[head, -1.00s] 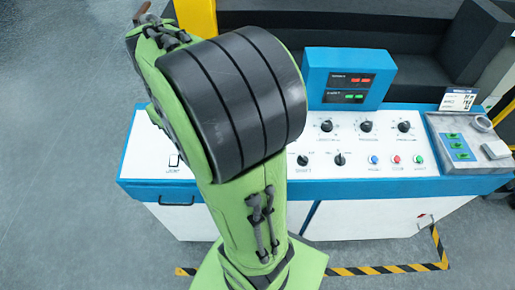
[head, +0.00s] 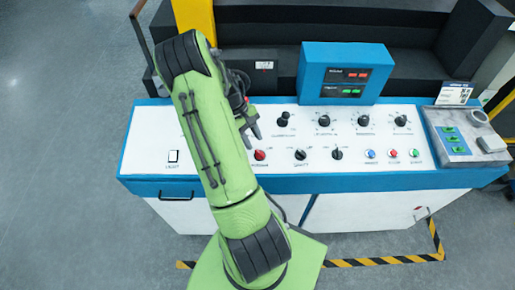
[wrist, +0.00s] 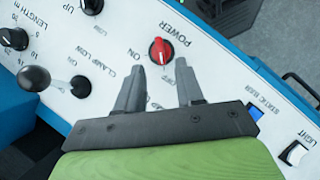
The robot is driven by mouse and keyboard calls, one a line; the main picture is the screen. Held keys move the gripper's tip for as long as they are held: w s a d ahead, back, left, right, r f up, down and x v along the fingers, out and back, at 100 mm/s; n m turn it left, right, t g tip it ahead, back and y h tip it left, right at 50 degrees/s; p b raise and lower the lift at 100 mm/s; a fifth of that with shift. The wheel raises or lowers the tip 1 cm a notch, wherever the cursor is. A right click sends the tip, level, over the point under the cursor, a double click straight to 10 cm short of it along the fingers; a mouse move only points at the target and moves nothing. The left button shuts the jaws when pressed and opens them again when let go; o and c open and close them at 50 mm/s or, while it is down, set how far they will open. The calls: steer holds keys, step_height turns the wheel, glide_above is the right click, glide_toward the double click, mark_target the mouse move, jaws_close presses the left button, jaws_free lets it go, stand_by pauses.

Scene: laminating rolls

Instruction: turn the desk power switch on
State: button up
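The power switch is a red rotary knob (wrist: 161,52) on the white desk panel, under the label POWER, with ON and OFF printed beside it. It also shows in the head view (head: 260,155), just right of my arm. I cannot tell for certain which mark it points at. My gripper (wrist: 158,82) is open and empty. Its two grey fingers point at the knob, spread to either side and just short of it in the wrist view. In the head view my gripper (head: 252,128) is partly hidden behind my green arm, close above the panel behind the knob.
A black ball-topped lever (wrist: 34,80) and black knobs stand left in the wrist view. A blue STATIC BAR switch (wrist: 255,110) and white LIGHT switch (wrist: 295,153) are right. In the head view, a blue display box (head: 345,72) rises behind the panel.

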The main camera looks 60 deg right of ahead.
mark_target(259, 151)
steer(key=x, duration=0.5)
steer(key=shift+s+f, duration=0.1)
steer(key=shift+f, duration=0.1)
jaws_close()
